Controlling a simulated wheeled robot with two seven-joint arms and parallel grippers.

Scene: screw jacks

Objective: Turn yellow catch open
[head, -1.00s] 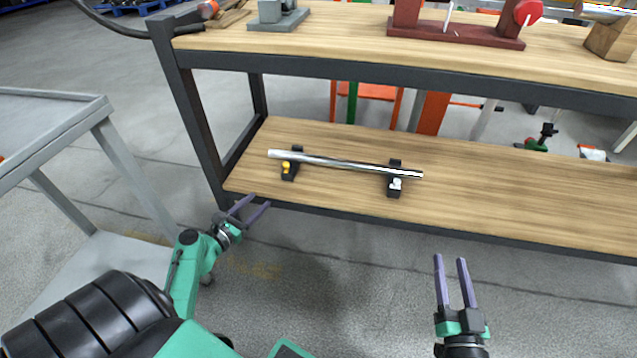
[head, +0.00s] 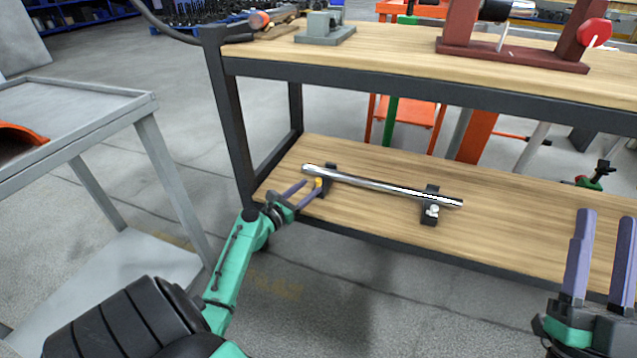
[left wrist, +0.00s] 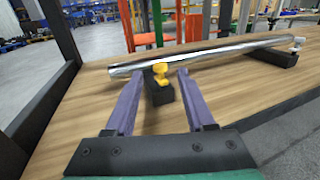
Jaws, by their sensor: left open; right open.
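The yellow catch (left wrist: 160,73) sits on the front of a black bracket (left wrist: 158,93) on the lower wooden shelf. In the head view the yellow catch (head: 319,183) shows close to the tips of my left gripper (head: 302,190). My left gripper is open; in the left wrist view its fingers (left wrist: 153,85) stand on either side of the catch and bracket, apart from the catch. A shiny metal rod (head: 385,187) lies across this bracket and a second black bracket with a white catch (head: 432,211). My right gripper (head: 607,220) is open and empty, in front of the shelf at right.
The upper tabletop (head: 400,62) with its dark frame overhangs the back of the lower shelf (head: 370,216). A dark table leg (head: 232,130) stands left of my left gripper. A grey cart (head: 75,110) is at the left. The shelf front between the brackets is clear.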

